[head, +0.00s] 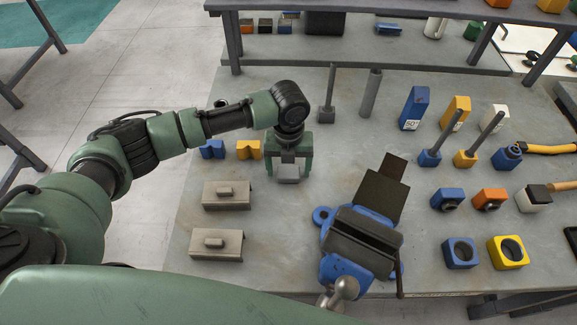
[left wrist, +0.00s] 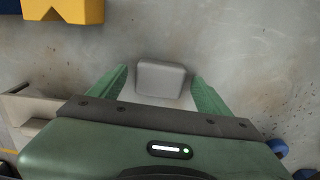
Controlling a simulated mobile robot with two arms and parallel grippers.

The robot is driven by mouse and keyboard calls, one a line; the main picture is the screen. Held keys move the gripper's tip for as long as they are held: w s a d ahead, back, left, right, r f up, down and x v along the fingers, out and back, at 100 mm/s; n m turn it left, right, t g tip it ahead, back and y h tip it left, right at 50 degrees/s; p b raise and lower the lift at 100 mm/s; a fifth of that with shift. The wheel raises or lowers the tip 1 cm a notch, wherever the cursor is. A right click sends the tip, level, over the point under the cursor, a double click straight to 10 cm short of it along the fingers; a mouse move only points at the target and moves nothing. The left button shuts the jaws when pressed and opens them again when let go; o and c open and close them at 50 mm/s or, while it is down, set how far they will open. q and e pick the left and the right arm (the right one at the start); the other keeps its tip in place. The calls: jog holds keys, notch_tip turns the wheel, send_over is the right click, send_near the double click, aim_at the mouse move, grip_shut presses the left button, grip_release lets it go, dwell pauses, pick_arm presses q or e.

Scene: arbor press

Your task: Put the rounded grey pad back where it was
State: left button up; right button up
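The rounded grey pad (left wrist: 161,77) lies on the grey table top between the two fingers of my left gripper (left wrist: 157,92). In the left wrist view both fingers are spread, with a gap on each side of the pad. In the head view my left gripper (head: 289,171) points down over the table, left of the blue vise, and a grey block, seemingly the pad (head: 288,180), shows low between its fingers. My right gripper is not in view.
The blue vise (head: 345,268) stands right of the gripper. Two grey blocks with knobs (head: 227,204) lie to the left. Blue (head: 212,149) and yellow (head: 249,150) V-blocks sit close beside it. Grey posts (head: 370,93) stand behind. Coloured blocks and tools fill the right side.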

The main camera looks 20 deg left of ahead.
aim_at(289, 170)
pick_arm(q)
notch_tip(289, 170, up, 12)
jog(key=b, duration=0.2)
jog(key=shift+r+b, duration=0.2)
jog(key=shift+b, duration=0.15)
dwell(0.6)
